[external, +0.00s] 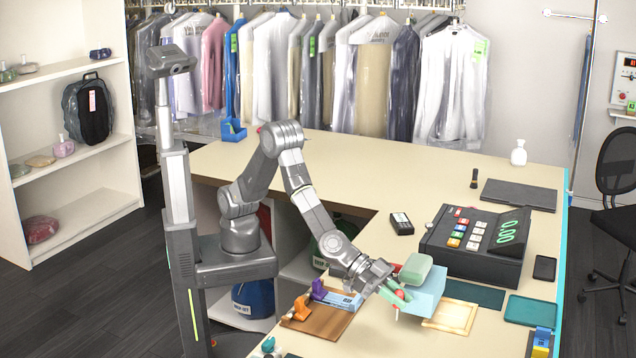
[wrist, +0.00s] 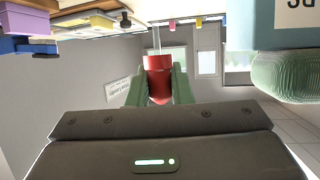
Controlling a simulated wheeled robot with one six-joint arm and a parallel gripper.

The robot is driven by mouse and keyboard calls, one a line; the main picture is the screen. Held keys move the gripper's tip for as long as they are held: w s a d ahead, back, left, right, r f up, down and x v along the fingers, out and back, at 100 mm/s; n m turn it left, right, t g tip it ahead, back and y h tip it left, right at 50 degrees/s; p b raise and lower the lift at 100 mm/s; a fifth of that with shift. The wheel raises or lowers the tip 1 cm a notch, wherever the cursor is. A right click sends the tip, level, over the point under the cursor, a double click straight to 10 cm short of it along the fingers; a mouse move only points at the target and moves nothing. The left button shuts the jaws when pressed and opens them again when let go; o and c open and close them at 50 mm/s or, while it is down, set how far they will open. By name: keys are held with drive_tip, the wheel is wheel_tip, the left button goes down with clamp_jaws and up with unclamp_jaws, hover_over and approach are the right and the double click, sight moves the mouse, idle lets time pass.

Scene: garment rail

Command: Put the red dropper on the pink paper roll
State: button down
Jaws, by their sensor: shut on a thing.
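My gripper (external: 393,293) is over the front part of the counter, beside a light blue box. In the wrist view its green fingers (wrist: 160,88) are shut on the red dropper (wrist: 159,78), one on each side of the red bulb. The dropper's clear glass tube (wrist: 157,40) points toward the top of that picture. In the external view only a small red part of the dropper (external: 403,295) shows between the fingers. I cannot make out the pink paper roll for sure. A small pink thing (external: 259,130) is partly hidden behind my arm at the back of the counter.
A brown board (external: 325,324) with orange and purple clamps lies left. A pale tray (external: 452,317) lies right, a cash register (external: 470,250) behind. The counter's back left is mostly clear.

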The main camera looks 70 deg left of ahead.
wheel_tip(320, 180, up, 12)
drive_tip(key=p, duration=0.5)
drive_tip(key=w+a+f+n+t+y, duration=0.15)
drive_tip(key=w+a, duration=0.45)
drive_tip(key=w, duration=0.7)
drive_tip(key=w+a+n+t+y, duration=0.1)
drive_tip(key=w+a+n, duration=0.1)
drive_tip(key=w+a, duration=0.8)
drive_tip(key=w+a+f+n+t+y, duration=0.1)
drive_tip(key=w+a+y, duration=0.15)
drive_tip(key=w, duration=1.25)
drive_tip(key=w+a+f+n+t+y, duration=0.1)
drive_tip(key=w+a+n, duration=0.1)
drive_tip(key=w+a, duration=0.8)
drive_tip(key=w+a+f+n+y+b, duration=0.15)
drive_tip(key=w+a, duration=0.35)
drive_tip(key=a, duration=1)
drive_tip(key=w+a+f+n+t+y+p, duration=0.1)
drive_tip(key=w+a, duration=0.7)
drive_tip(key=a, duration=0.4)
wheel_tip(320, 180, down, 9)
drive_tip(key=b, duration=1)
drive_tip(key=shift+w+a, duration=0.1)
drive_tip(key=shift+a, duration=0.05)
